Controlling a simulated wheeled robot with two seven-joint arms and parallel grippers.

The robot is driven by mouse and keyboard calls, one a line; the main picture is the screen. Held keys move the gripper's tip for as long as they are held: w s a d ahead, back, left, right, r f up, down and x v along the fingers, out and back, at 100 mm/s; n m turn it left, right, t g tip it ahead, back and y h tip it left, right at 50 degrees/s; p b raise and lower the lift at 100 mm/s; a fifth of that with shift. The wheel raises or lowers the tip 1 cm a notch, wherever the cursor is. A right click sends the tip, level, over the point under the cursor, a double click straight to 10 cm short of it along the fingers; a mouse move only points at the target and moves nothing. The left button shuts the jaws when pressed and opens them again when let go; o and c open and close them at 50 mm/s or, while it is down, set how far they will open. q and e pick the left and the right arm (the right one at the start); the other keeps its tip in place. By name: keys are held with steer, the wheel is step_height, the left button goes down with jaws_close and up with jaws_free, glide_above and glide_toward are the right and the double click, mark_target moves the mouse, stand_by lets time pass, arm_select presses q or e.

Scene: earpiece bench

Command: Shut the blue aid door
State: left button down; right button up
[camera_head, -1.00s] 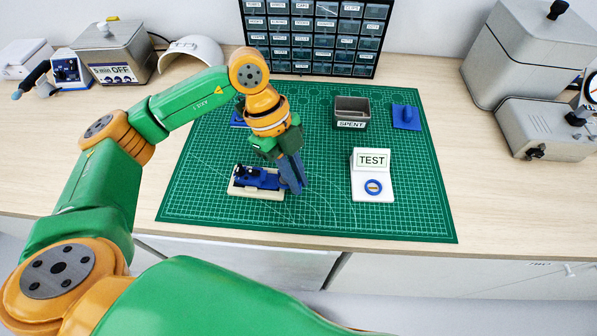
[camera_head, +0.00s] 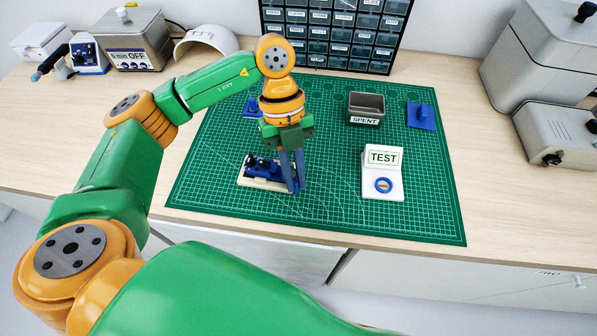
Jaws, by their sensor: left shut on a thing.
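The blue aid (camera_head: 262,166) lies in a cream cradle (camera_head: 262,186) on the green mat, left of the middle. It has dark parts on top at its left end. My left gripper (camera_head: 293,189) points down at the aid's right end, with its two fingers close together. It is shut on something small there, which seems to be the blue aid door. The fingers hide that end, so the door's angle cannot be told. My right gripper is not in view.
A white TEST stand (camera_head: 383,186) with a blue ring is right of the cradle. Behind are a grey SPENT bin (camera_head: 366,108), a blue pad (camera_head: 421,116) and another blue item (camera_head: 252,107). Drawers (camera_head: 330,40) stand at the back. The mat's (camera_head: 320,215) front is clear.

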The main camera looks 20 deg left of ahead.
arm_select(q)
steer(key=shift+s+a+m+y, duration=0.15)
steer(key=shift+a+m+y, duration=0.15)
steer(key=shift+m, duration=0.4)
steer(key=shift+a+m, duration=0.1)
steer(key=shift+m, duration=0.2)
steer(key=c, duration=0.9)
jaws_free()
steer(key=shift+g, duration=0.3)
steer(key=v, duration=0.7)
steer(key=shift+s+r, duration=0.1)
steer(key=shift+r, duration=0.05)
